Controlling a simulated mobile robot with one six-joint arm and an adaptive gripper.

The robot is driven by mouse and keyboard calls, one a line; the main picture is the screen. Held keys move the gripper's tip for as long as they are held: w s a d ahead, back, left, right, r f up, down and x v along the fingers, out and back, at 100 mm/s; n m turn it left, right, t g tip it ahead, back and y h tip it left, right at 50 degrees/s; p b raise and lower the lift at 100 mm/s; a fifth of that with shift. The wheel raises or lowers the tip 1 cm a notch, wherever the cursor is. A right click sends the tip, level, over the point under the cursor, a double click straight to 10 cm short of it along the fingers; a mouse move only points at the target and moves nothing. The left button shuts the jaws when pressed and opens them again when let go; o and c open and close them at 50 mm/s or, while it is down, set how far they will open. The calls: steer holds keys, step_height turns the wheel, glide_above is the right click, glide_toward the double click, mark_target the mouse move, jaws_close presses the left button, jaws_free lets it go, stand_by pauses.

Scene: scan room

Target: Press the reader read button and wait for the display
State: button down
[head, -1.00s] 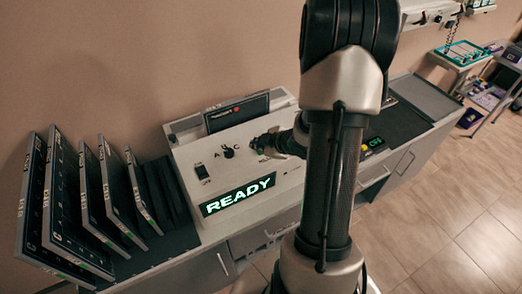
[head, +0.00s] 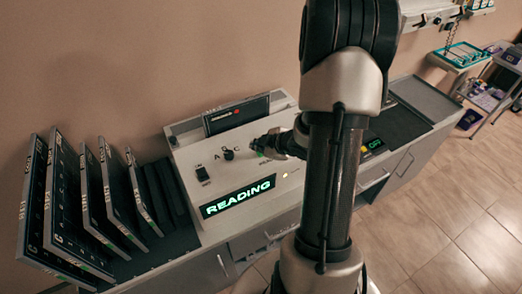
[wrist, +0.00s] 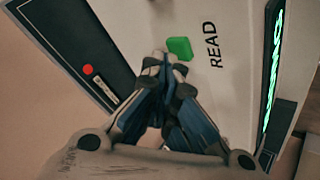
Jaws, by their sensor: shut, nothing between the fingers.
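The reader (head: 245,170) is a pale box on the counter. Its display (head: 238,195) shows "READING" in green letters; the display also shows edge-on at the right of the wrist view (wrist: 271,75). The green read button (wrist: 179,48) sits beside the printed word "READ" in the wrist view. My gripper (wrist: 166,62) is shut and empty, its fingertips just beside the button's left edge; I cannot tell whether they touch it. In the head view my gripper (head: 258,146) is over the reader's top, and the button is hardly visible there.
A dark cassette (head: 237,115) with a red dot stands in the slot at the reader's back. A rack of several dark upright plates (head: 62,205) is at left. A selector knob (head: 228,155) and a switch (head: 202,174) are on the reader.

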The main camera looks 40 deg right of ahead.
mark_target(259, 154)
steer(key=shift+r, duration=0.4)
steer(key=shift+r, duration=0.1)
step_height(259, 154, up, 5)
steer(key=p, duration=0.5)
stand_by(0.7)
